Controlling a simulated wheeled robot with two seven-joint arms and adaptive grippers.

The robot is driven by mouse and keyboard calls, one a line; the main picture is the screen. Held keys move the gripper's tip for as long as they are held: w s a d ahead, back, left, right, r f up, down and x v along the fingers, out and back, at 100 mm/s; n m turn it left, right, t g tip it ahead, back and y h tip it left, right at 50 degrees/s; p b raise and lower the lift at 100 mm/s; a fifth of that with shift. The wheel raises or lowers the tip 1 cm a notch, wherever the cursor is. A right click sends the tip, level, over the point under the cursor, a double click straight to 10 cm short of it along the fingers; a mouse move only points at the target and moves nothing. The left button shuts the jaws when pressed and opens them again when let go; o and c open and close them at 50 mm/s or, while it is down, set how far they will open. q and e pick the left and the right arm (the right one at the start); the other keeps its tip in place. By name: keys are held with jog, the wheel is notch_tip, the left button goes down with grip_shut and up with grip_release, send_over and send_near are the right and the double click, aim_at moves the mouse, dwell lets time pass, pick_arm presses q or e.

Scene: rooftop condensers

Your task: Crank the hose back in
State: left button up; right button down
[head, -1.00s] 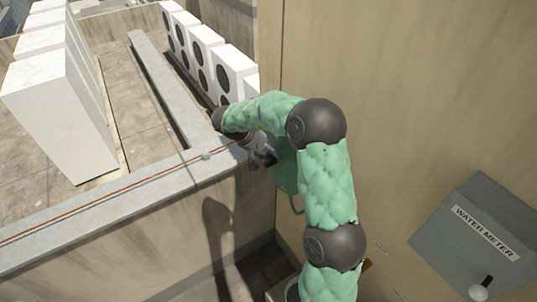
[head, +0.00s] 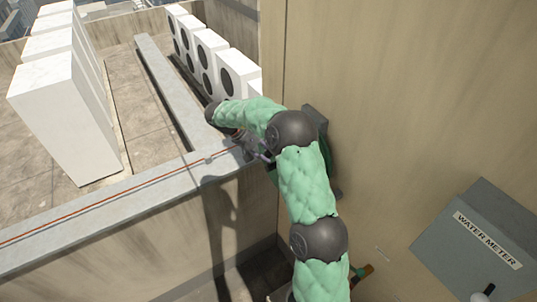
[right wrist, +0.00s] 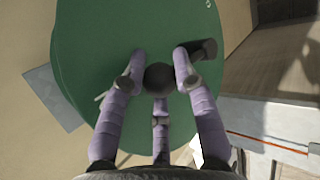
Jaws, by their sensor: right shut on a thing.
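A round green reel (head: 327,158) is on the tan wall, mostly hidden behind my right arm in the head view. In the right wrist view its flat green face (right wrist: 100,40) fills the middle. My right gripper (right wrist: 160,85) has its purple fingers closed around a dark round knob (right wrist: 160,76) in front of that face. In the head view the right gripper (head: 257,150) is partly covered by its own forearm. A dark stub (right wrist: 207,48) shows beside the fingers. A thin orange-red line (head: 110,202) runs along the ledge; I cannot tell whether it is the hose. My left gripper is out of view.
A grey parapet ledge (head: 60,235) runs up to the wall beside the reel. White condensers (head: 50,105) stand on the roof beyond. A grey water meter box (head: 470,245) is on the wall at right. A small orange-tipped thing (head: 366,270) shows low by my arm.

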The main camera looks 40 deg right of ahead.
jog(key=c, duration=1.3)
grip_release()
jog(key=shift+a+f, duration=0.25)
jog(key=shift+a, duration=0.05)
jog(key=o, duration=0.4)
jog(key=shift+a, duration=0.1)
jog(key=shift+c, duration=0.2)
jog(key=shift+a+r, duration=0.15)
jog(key=shift+a, duration=0.15)
jog(key=shift+w+d+r, duration=0.1)
jog(key=shift+d+r, duration=0.05)
jog(key=shift+r, duration=0.1)
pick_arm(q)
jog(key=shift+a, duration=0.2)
pick_arm(e)
jog(key=a+v, duration=0.1)
jog(key=v, duration=1.1)
jog(key=shift+s+f, duration=0.2)
jog(key=shift+s, duration=0.1)
jog(key=shift+a, duration=0.1)
